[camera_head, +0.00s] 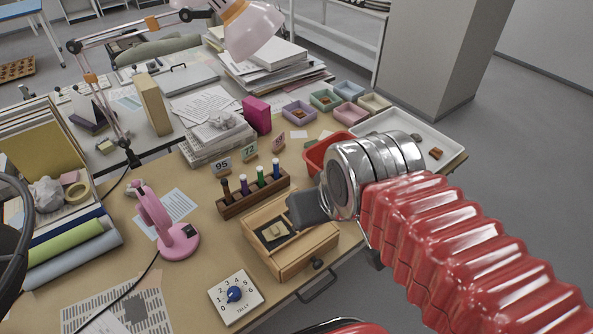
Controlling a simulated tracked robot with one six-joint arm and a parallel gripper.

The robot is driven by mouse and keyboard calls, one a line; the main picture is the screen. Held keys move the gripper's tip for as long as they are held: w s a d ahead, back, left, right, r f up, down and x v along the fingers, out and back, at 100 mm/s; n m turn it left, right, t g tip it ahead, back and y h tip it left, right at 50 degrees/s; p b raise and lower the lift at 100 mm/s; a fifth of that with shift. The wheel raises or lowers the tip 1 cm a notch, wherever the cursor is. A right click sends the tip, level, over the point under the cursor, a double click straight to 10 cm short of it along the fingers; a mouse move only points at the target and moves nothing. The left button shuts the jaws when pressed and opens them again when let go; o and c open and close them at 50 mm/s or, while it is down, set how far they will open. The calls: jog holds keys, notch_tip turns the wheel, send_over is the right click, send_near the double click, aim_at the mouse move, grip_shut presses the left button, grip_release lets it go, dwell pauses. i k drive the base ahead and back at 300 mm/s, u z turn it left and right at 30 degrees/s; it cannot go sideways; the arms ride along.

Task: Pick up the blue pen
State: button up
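The blue pen (276,169) stands upright at the right end of a wooden pen rack (236,209), in the middle of the desk. A green-topped pen (261,177) stands beside it, with other pens further left in the same rack. My gripper (297,208) is the dark grey end of the red-sleeved arm. It is to the right of and nearer than the rack, over the right part of an open wooden box, apart from the blue pen in the picture. Its fingertips overlap from this angle, so I cannot tell the gap between them.
The open wooden box (290,260) is in front of the rack. Number cards (249,153) stand behind it. A red bin (315,155) is partly hidden by my arm. A pink lamp (178,242) stands left, and a white dial (235,295) lies in front.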

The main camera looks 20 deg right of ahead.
aim_at(275, 162)
jog(key=z, duration=1.3)
jog(key=k, duration=0.9)
jog(key=u, duration=0.85)
jog(key=i, duration=1)
jog(key=u, duration=0.05)
